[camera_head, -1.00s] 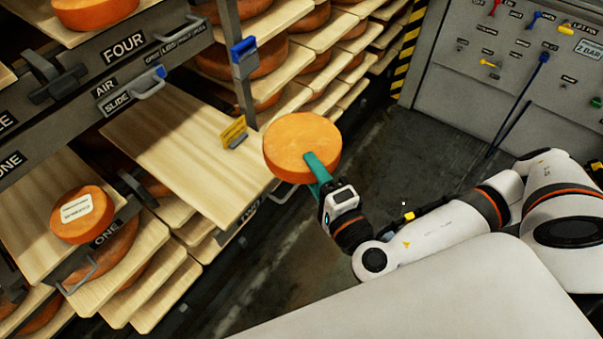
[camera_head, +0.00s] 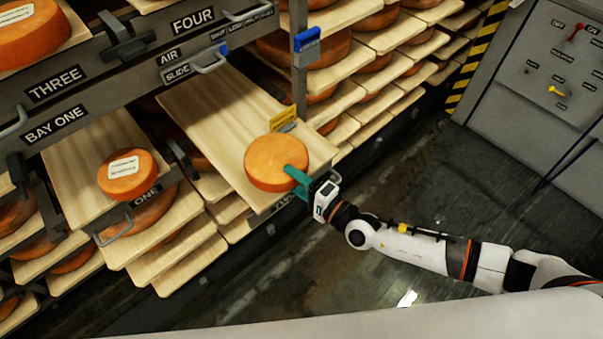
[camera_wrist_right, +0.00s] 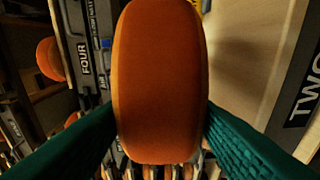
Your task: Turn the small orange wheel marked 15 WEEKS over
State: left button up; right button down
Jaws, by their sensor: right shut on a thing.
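A small orange cheese wheel (camera_head: 272,160) lies flat in my right gripper (camera_head: 297,178), over the front end of a pulled-out wooden board (camera_head: 222,125). Its upper face is plain, and no 15 WEEKS mark shows. In the right wrist view the wheel (camera_wrist_right: 160,85) stands edge-on between the two green fingers of the right gripper (camera_wrist_right: 162,125), which are shut on its rim. I cannot tell whether its underside touches the board. Another small orange wheel (camera_head: 138,186) with a white label, too small to read, lies on the board to the left. My left gripper is out of view.
A yellow tag (camera_head: 283,118) stands at the board's right edge, close behind the held wheel. A blue clip (camera_head: 307,40) sits on the rack post. Racks of larger wheels fill the back. The dark floor (camera_head: 400,190) to the right is clear up to a grey control panel (camera_head: 545,90).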

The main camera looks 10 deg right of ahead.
jog(key=shift+w+f, duration=0.4)
jog(key=shift+f, duration=0.35)
jog(key=shift+f+b, duration=1.7)
jog(key=shift+f, duration=0.4)
jog(key=shift+f+b, duration=0.3)
